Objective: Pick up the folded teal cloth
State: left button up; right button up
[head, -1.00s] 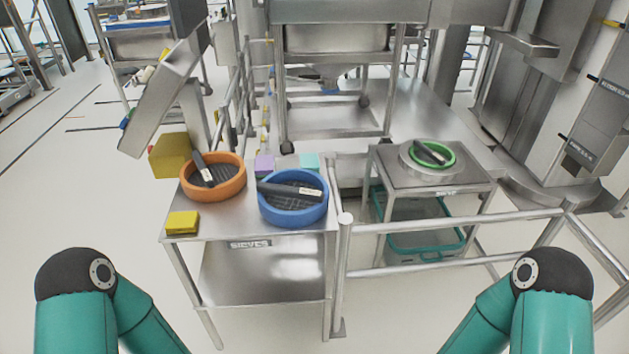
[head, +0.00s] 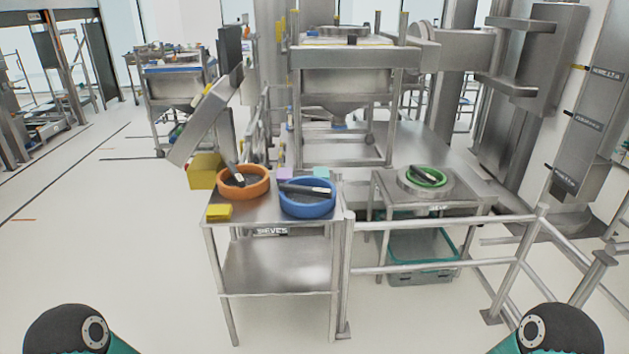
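A small teal block-shaped item, likely the folded teal cloth (head: 321,173), lies at the back of the steel table (head: 272,218), behind the blue sieve (head: 308,208). Its lower part is hidden by the sieve and the dark-handled tool across it. My two arms show only as dark joints with a little teal at the bottom left and bottom right corners, well short of the table. Neither gripper is in view.
A green sieve (head: 427,181) sits on another stand. Floor in front is clear.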

aim_at(320, 172)
jog(key=u, duration=0.55)
jog(key=i, duration=1)
